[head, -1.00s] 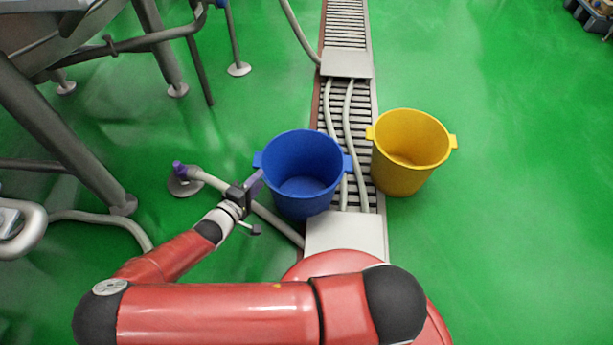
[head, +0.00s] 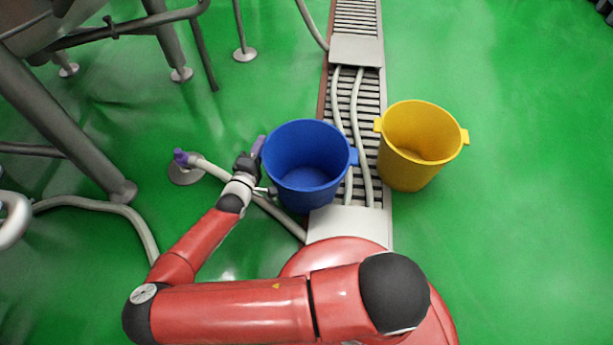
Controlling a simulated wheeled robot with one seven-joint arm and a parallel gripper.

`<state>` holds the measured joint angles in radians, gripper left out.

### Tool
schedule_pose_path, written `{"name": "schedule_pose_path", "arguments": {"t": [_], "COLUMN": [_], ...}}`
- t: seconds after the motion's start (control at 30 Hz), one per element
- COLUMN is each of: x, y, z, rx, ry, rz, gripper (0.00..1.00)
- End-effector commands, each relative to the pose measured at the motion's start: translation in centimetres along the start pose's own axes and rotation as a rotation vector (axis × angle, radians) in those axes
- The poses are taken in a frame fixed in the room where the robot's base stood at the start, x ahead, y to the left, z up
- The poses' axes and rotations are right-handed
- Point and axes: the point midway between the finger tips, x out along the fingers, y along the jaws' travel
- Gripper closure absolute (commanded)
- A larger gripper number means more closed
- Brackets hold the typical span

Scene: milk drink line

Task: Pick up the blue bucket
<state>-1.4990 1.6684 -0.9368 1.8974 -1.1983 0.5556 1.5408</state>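The blue bucket (head: 306,165) stands upright on the floor beside and partly over the drain channel, its open top facing up and its inside empty. Its right handle shows at the rim; its left handle is hidden near my gripper. My gripper (head: 262,168) is at the left side of the bucket, close to the rim. Its fingers look spread apart, one at the upper left of the bucket and one lower down. I cannot tell whether they touch the bucket or whether the left handle lies between them.
A yellow bucket (head: 420,146) stands just right of the blue one. A grated drain channel (head: 357,20) with hoses runs up the middle. Metal equipment legs (head: 62,132) and a floor hose (head: 108,208) are at left. The green floor at right is clear.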

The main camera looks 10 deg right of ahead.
Motion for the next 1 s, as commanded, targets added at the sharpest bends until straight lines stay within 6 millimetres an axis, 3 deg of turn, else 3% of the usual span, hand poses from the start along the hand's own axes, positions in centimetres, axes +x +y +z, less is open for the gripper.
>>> {"name": "schedule_pose_path", "arguments": {"t": [0.23, 0.5, 1.0], "x": [0.32, 0.30, 0.29], "y": [0.01, 0.01, -0.04], "z": [-0.04, -0.02, 0.01], "rx": [0.001, 0.001, 0.000], "ry": [0.001, 0.000, 0.000], "rz": [-0.001, -0.001, -0.002], "gripper": [0.64, 0.99, 1.00]}}
